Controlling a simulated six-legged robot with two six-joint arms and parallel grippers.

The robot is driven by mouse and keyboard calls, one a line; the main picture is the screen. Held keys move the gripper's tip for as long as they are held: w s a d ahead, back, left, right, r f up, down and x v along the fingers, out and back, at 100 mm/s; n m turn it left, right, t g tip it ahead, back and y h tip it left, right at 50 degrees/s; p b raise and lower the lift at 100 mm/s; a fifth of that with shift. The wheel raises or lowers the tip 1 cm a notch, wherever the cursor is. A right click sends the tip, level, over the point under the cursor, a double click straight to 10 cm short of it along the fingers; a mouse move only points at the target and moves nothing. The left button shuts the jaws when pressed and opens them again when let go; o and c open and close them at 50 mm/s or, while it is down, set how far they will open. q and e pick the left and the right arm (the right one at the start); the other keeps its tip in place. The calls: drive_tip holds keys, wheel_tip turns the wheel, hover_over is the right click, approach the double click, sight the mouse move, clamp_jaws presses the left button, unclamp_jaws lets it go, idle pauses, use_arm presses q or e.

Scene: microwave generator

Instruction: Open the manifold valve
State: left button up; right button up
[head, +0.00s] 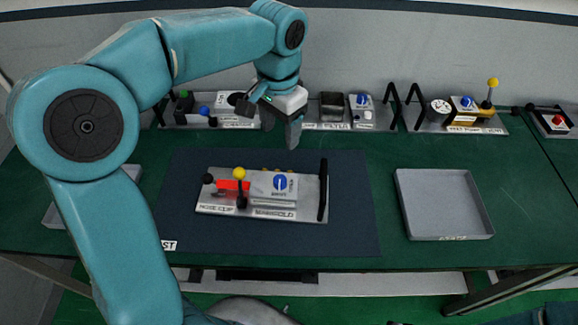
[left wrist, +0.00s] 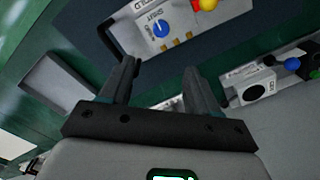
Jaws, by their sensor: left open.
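The manifold unit (head: 262,214) is a light grey plate lying on the dark mat. It carries a blue round knob (head: 280,183) on a grey block, a red part (head: 232,185) with a yellow-ball lever (head: 239,174), and a black upright handle (head: 323,190) at its right end. My left gripper (head: 268,125) is open and empty, above the bench behind the manifold. In the left wrist view, the open left gripper (left wrist: 160,72) has the blue knob (left wrist: 159,28) beyond its fingertips, not touching. My right gripper is not in view.
The dark mat (head: 345,235) is otherwise mostly clear. An empty grey tray (head: 440,235) stands to its right. Along the back are a filter unit (head: 333,105), a gauge unit with a yellow-ball lever (head: 465,110) and a red-button unit (head: 556,121). Black handles stick up there.

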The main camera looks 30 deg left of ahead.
use_arm(q)
drive_tip(key=p, duration=0.1)
approach(280, 179)
wheel_tip(280, 179, down, 8)
drive_tip(key=shift+d+f, duration=0.1)
drive_tip(key=shift+s+f, duration=0.1)
drive_tip(key=shift+f, duration=0.15)
drive_tip(key=shift+w, duration=0.2)
drive_tip(key=shift+c, duration=1.2)
drive_tip(key=shift+s, duration=0.1)
drive_tip(key=c, duration=0.8)
